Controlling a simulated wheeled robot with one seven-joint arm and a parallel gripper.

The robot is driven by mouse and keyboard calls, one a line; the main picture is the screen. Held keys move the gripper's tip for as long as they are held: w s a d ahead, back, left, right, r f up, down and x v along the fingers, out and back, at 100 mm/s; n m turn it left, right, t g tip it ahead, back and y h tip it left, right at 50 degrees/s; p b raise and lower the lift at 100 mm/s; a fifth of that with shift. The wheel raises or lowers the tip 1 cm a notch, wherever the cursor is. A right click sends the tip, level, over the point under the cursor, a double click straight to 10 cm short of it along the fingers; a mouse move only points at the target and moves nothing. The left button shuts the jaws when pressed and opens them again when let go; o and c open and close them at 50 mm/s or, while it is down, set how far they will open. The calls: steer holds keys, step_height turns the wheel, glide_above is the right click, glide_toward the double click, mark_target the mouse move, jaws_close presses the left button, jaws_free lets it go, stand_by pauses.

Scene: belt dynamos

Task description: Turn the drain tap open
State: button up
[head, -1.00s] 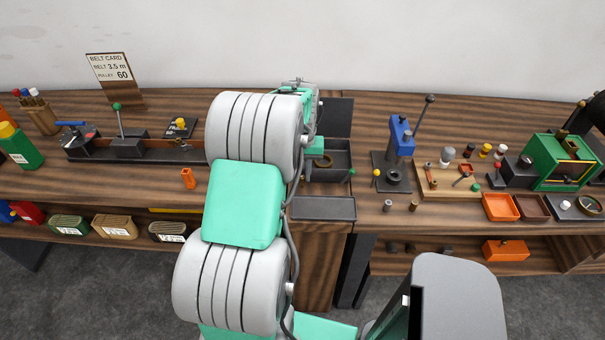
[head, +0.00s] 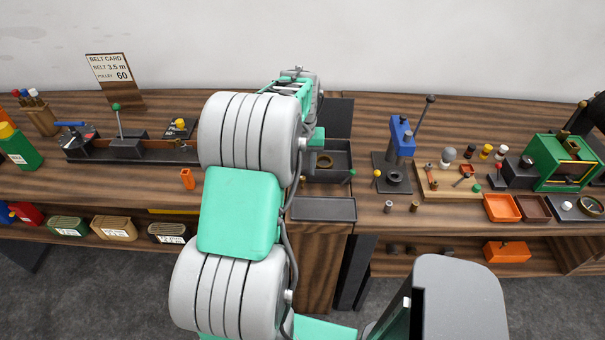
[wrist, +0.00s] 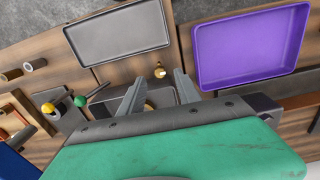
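A small brass fitting (wrist: 160,70), which looks like the drain tap, sits at the near edge of a dark basin (wrist: 188,97) in the wrist view. My gripper (wrist: 157,74) is open, with its two fingers apart and nothing held. The fitting shows between the fingertips in the picture; I cannot tell the gap in depth. A brass ring lies in the basin, partly hidden by my gripper. In the head view the basin (head: 341,160) stands right of my arm, which hides the tap and my fingers.
A dark flat tray (wrist: 118,38) and a purple tray (wrist: 250,48) flank the tap. A green knob (wrist: 80,101) and a yellow knob (wrist: 48,108) stand left of my gripper. In the head view, a blue press (head: 401,140) stands right of the basin.

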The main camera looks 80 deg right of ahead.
mark_target(302, 177)
steer(key=shift+r+b, duration=0.3)
steer(key=shift+r, duration=2.1)
